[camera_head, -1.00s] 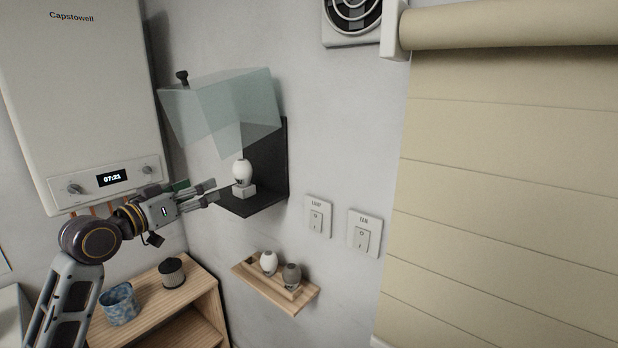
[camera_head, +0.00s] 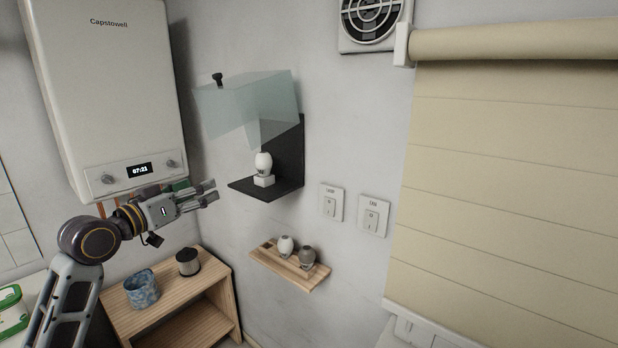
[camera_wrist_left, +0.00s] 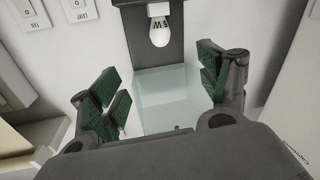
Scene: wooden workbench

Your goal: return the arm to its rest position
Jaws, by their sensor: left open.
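My left gripper (camera_head: 206,194) is open and empty, left of the black wall shelf (camera_head: 240,187) and apart from it. In the left wrist view, its green-padded fingers (camera_wrist_left: 160,90) are spread wide with nothing between them. A white bulb (camera_head: 263,162) marked W stands on a small white base on the black shelf; it also shows in the left wrist view (camera_wrist_left: 160,30). A clear tinted cover (camera_head: 245,100) with a black knob is raised above the shelf. My right gripper is not in view.
A wooden wall shelf (camera_head: 318,284) below holds a white bulb (camera_head: 286,246) and a grey bulb (camera_head: 308,257). A wooden cabinet (camera_head: 215,272) carries a blue cup (camera_head: 141,290) and a dark-banded jar (camera_head: 188,262). The boiler (camera_head: 110,80) hangs close above my left arm. Switches (camera_head: 331,203) are on the wall.

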